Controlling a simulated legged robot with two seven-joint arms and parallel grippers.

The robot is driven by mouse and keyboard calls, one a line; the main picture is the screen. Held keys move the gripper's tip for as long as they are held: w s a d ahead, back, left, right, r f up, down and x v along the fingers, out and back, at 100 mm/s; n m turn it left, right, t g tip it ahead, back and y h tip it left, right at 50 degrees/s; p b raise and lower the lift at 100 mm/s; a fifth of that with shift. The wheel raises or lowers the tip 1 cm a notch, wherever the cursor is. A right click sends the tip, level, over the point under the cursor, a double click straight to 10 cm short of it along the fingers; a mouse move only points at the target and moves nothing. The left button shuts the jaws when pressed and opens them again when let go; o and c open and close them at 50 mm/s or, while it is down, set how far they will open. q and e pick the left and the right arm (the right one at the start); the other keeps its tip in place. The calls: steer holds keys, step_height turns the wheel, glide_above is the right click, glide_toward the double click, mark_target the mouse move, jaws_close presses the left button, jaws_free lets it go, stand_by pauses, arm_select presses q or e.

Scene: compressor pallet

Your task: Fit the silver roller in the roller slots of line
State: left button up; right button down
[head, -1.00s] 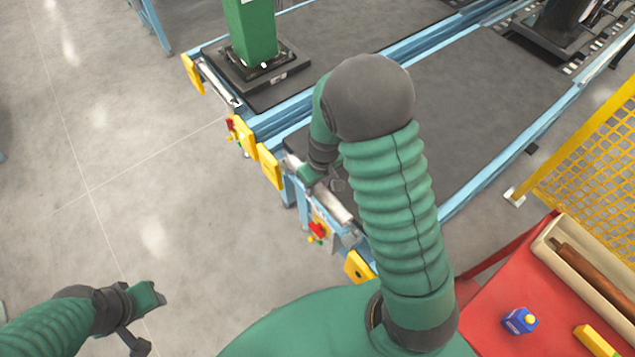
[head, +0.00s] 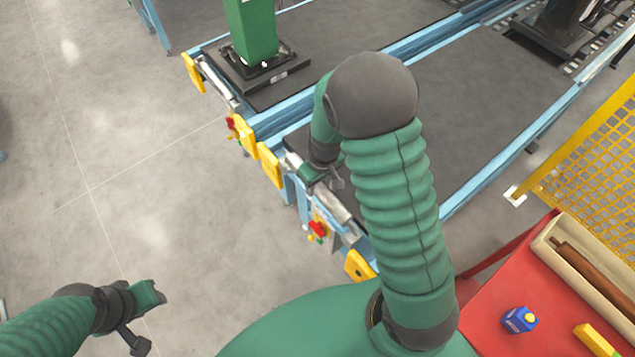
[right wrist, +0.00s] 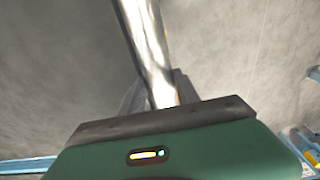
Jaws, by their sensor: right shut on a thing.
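The silver roller (head: 333,207) lies along the front end of the nearer conveyor line (head: 372,268), close to its yellow end plates. My right gripper (head: 321,178) is shut on the roller near its upper-left part. In the right wrist view the roller (right wrist: 148,45) runs up and away from the gripper (right wrist: 160,95). My arm and the gripper hide part of the roller, and I cannot tell whether its ends sit in the slots. My left gripper (head: 152,318) hangs over the floor at the lower left, away from the line; its jaw opening is unclear.
A second line with its own roller (head: 217,84) and a green column (head: 252,35) on a dark base stands beyond. A red table (head: 480,315) at the lower right carries a tray (head: 575,262) with a brown roller and a blue container (head: 519,320). Yellow mesh fencing (head: 595,150) stands at right.

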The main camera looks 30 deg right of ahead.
mark_target(321, 189)
steer(key=shift+f+b, duration=2.25)
steer(key=shift+f, duration=0.55)
steer(key=c, duration=0.9)
jaws_free()
steer(key=shift+c, duration=0.2)
steer(key=shift+o, duration=0.6)
steer(key=shift+r, duration=0.1)
step_height(321, 189, up, 17)
steer(key=s+p, duration=0.2)
steer(key=shift+f+p, duration=0.2)
steer(key=shift+p, duration=0.2)
steer(key=s+a+f+t, duration=0.1)
steer(key=s+a+f, duration=0.2)
steer(key=s+a, duration=0.4)
steer(key=shift+s+a+f+m, duration=0.3)
steer(key=shift+a+m, duration=0.05)
steer(key=shift+m, duration=0.05)
